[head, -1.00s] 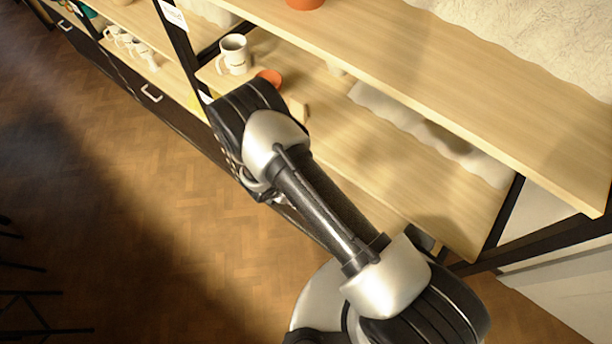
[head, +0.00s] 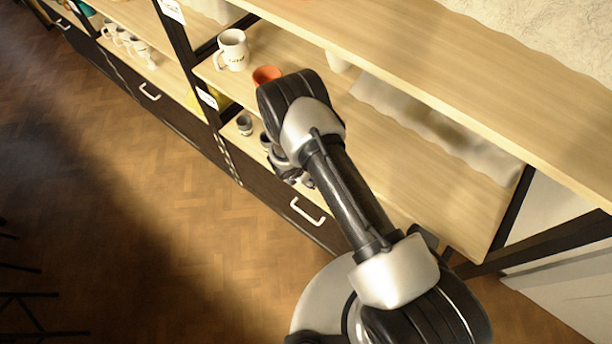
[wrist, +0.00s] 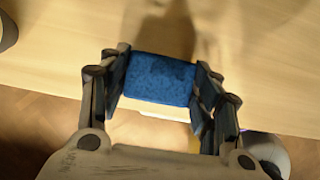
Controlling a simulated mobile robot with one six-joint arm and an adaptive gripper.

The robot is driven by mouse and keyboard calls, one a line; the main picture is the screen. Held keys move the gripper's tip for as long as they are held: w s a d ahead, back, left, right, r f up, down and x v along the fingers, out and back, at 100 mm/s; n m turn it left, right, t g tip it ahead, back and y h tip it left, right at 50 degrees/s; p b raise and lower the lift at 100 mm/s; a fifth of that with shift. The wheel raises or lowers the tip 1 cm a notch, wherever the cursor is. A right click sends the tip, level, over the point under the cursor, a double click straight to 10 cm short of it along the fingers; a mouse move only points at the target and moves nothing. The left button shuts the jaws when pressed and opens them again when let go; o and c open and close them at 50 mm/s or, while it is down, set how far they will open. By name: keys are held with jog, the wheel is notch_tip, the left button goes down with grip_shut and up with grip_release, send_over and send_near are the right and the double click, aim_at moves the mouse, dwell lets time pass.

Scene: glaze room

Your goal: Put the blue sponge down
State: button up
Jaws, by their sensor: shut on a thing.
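The blue sponge (wrist: 160,78) is in the wrist view, held between the two fingers of my gripper (wrist: 162,64). The fingers press on its left and right ends. The sponge is over the front part of a pale wooden shelf (wrist: 270,75), with a shadow on the board beyond it. I cannot tell whether it touches the board. In the head view my arm hides the sponge and most of the gripper, near the front edge of the middle shelf (head: 430,175).
A white mug (head: 232,50) and an orange bowl (head: 266,75) stand left on the middle shelf. A pale cup (head: 338,62) is farther back. The upper shelf (head: 440,60) overhangs. Small dark cups (head: 245,125) stand lower. The shelf's right part is clear.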

jog(key=shift+f, duration=0.2)
jog(key=o, duration=0.9)
jog(key=shift+o, duration=0.2)
jog(key=p+v, duration=0.2)
jog(key=v, duration=0.6)
